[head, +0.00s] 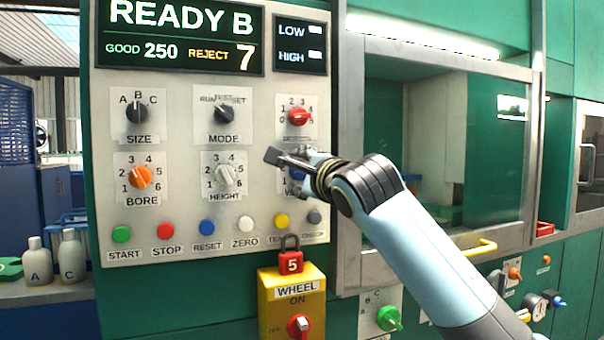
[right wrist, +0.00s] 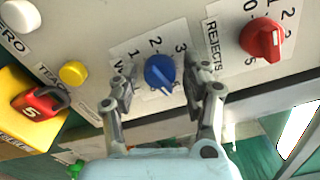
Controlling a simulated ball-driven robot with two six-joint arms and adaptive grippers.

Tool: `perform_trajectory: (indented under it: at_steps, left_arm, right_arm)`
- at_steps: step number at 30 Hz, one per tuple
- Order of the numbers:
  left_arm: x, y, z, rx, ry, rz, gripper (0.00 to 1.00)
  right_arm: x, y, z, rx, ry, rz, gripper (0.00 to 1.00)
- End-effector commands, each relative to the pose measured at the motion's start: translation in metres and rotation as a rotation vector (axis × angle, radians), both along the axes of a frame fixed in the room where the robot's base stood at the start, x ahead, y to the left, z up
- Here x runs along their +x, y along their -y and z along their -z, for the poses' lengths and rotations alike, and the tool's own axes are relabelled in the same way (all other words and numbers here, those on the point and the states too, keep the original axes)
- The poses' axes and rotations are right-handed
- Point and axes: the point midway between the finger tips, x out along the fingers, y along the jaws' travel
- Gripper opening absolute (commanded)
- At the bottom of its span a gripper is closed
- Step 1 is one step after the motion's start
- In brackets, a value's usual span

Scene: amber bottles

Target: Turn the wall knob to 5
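The blue knob (right wrist: 160,71) sits on a white dial plate on the panel; the digits 1, 2 and 3 and a label starting with W show in the right wrist view. Other digits are hidden by a finger, and I cannot clearly read the knob's setting. In the head view the blue knob (head: 296,174) is mostly covered by my right gripper (head: 290,158). In the right wrist view my right gripper (right wrist: 160,88) is open, one finger on each side of the knob, with gaps visible on both sides. My left gripper is not in view.
The red REJECTS knob (head: 299,117) is just above, the white HEIGHT knob (head: 225,175) to the left. Push buttons, including the yellow one (head: 281,221), run below. A red padlock (head: 290,261) hangs over the yellow WHEEL box (head: 291,305). A window frame (head: 350,190) stands right of the panel.

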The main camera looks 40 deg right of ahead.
Motion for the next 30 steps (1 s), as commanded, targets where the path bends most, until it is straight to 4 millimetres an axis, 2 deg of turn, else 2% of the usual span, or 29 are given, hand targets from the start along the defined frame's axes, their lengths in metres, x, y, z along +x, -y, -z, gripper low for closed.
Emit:
perform_trajectory:
  at_steps: [11, 14, 24, 30]
  left_arm:
    - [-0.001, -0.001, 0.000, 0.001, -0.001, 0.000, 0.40]
    - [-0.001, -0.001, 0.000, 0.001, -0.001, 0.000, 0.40]
    - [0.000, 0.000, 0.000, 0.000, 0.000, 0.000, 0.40]
    - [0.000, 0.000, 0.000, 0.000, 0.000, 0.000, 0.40]
  right_arm:
    - [-0.004, -0.001, 0.000, 0.000, 0.000, -0.001, 0.56]
    - [-0.016, -0.004, 0.001, -0.001, -0.001, -0.001, 0.56]
    - [-0.088, -0.021, 0.001, -0.001, -0.001, -0.001, 0.56]
    - [-0.112, -0.027, 0.001, -0.001, -0.001, 0.000, 0.56]
